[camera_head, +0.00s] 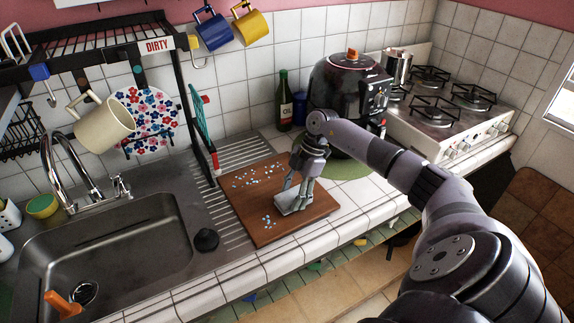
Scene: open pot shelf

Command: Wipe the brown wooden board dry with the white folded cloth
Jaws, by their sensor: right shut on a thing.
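The brown wooden board (252,206) lies flat on the counter, right of the sink and partly over the ridged drainboard. Small pale blue-white drops are scattered on its far left part and near its front middle. My right gripper (296,196) points down over the right half of the board. It is shut on the white folded cloth (297,205), which lies against the board's surface. The fingers hide part of the cloth. My left gripper is not in view.
A steel sink (120,250) with a tap (75,165) is at left, a black stopper (206,240) beside it. A dish rack (185,90) stands behind. A green bottle (284,100), a black appliance (345,85) and a stove (445,115) stand beyond the board.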

